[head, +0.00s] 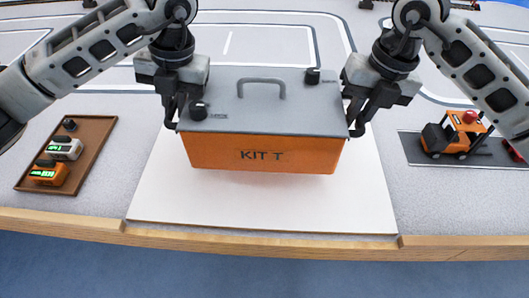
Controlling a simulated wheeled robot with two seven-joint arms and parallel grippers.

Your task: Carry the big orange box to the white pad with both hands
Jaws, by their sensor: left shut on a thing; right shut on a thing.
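The big orange box (263,155) has a grey lid with a handle and dark lettering on its front. It is over the white pad (260,215), whose front and side parts show around it. A shadow lies on the pad by the box, and I cannot tell whether the box touches the pad. My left gripper (180,115) is shut on the box's left end. My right gripper (357,118) is shut on its right end. The fingertips are partly hidden against the box ends.
A brown tray (95,153) with small white and orange devices stands at the left. An orange toy forklift (455,134) stands on a dark grey strip at the right. The table's wooden front edge (300,246) runs just before the pad.

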